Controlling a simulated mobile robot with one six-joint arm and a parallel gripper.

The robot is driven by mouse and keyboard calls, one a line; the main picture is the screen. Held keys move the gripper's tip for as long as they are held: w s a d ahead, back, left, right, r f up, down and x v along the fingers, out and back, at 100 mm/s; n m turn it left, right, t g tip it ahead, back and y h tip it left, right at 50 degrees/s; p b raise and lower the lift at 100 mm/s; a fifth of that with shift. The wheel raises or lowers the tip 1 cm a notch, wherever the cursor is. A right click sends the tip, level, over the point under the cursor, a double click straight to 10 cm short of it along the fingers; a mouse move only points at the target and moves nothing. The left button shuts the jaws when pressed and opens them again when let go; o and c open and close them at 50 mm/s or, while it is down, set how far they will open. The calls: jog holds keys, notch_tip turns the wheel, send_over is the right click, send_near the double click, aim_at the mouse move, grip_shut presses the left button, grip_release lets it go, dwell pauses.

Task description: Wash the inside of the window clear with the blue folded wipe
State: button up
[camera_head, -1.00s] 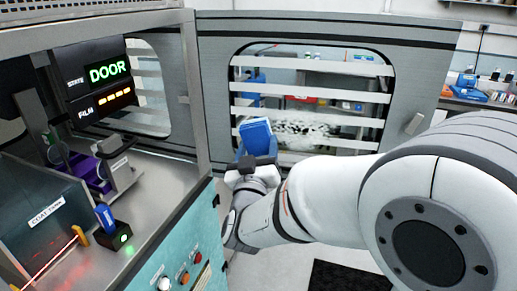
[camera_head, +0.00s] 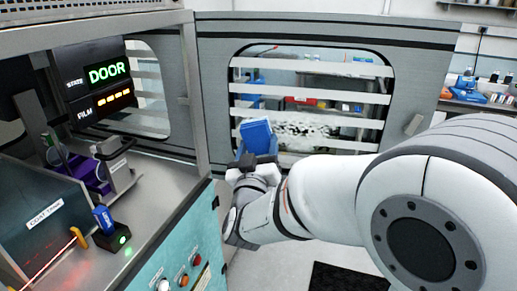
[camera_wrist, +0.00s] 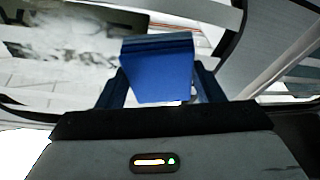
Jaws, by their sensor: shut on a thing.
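The blue folded wipe (camera_head: 256,136) is held upright in my gripper (camera_head: 256,160), in front of the window. In the wrist view the wipe (camera_wrist: 158,72) sits between the two blue fingers of my gripper (camera_wrist: 157,90), which are shut on it. The window (camera_head: 310,92) is in an open grey door and has several pale horizontal bands across it. A patch of white foam or film (camera_head: 305,130) lies on the lower part of the window, just right of the wipe. I cannot tell whether the wipe touches the pane.
The grey door frame (camera_head: 420,75) surrounds the window, with a handle (camera_head: 413,124) at its right. At left stands the machine with a lit DOOR display (camera_head: 109,72), a coat tank (camera_head: 40,200) and a purple carriage (camera_head: 92,172). Open floor lies below the door.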

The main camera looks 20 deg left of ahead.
aim_at(346, 144)
jog(key=shift+w, duration=0.4)
jog(key=shift+w+d+f+b, duration=0.15)
jog(key=shift+d+b, duration=1.05)
jog(key=shift+d, duration=0.85)
jog(key=shift+w+d+r+b, duration=0.1)
jog(key=shift+w+d+b, duration=0.1)
jog(key=shift+d+b, duration=1.45)
jog(key=shift+w+d+f+b, duration=0.15)
jog(key=shift+d+b, duration=0.65)
jog(key=shift+d, duration=1.6)
jog(key=shift+w+d+r+b, duration=0.15)
jog(key=shift+d+b, duration=0.7)
jog(key=shift+d, duration=0.45)
jog(key=shift+w+d+r+b, duration=0.15)
jog(key=shift+d+b, duration=0.65)
jog(key=shift+d, duration=0.45)
jog(key=shift+w+d+f+b, duration=0.1)
jog(key=shift+d+f+b, duration=0.15)
jog(key=shift+d+b, duration=0.75)
jog(key=shift+w+d+r+b, duration=0.1)
jog(key=shift+d+b, duration=0.25)
jog(key=shift+d, duration=0.3)
jog(key=shift+w+b, duration=0.1)
jog(key=shift+b, duration=0.35)
